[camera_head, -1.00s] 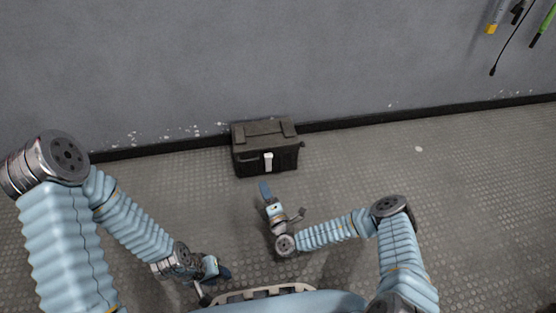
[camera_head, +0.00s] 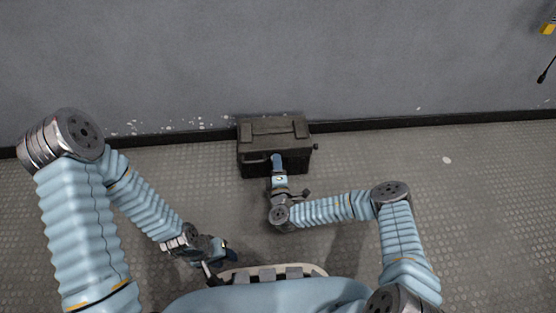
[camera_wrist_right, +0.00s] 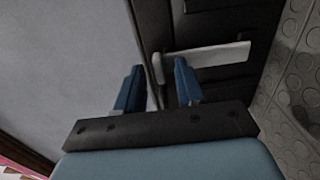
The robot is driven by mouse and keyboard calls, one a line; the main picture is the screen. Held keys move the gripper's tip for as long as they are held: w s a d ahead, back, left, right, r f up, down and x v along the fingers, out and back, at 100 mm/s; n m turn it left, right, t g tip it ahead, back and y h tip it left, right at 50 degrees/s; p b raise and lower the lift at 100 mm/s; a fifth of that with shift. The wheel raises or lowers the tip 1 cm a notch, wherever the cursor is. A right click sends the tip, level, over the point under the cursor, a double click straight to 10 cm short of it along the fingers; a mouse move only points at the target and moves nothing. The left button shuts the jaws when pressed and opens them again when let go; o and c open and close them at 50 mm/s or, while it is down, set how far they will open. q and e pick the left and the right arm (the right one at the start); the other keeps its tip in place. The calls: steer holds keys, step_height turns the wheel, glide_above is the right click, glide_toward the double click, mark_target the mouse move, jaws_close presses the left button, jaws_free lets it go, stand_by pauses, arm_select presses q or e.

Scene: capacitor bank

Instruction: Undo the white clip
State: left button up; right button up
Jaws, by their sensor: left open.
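The white clip (camera_wrist_right: 215,53) shows in the right wrist view as a pale bar on the front of a dark box (camera_head: 257,152). In the head view my right gripper (camera_head: 277,158) covers the clip. In the wrist view the right gripper (camera_wrist_right: 158,72) has its two blue fingers apart. One rounded end of the clip shows in the gap between the fingertips, and the right fingertip overlaps the clip's lower edge. Whether they touch is unclear. My left gripper (camera_head: 230,255) is open and empty, low and near my body, away from the box.
The box stands on the studded grey floor (camera_head: 430,230), close to the grey wall (camera_head: 300,60) with its black skirting. A yellow tool and a black cable (camera_head: 547,70) hang at the far right. The floor on both sides of the box is clear.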

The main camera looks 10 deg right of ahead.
steer(key=shift+w, duration=0.15)
jaws_close()
stand_by(1.4)
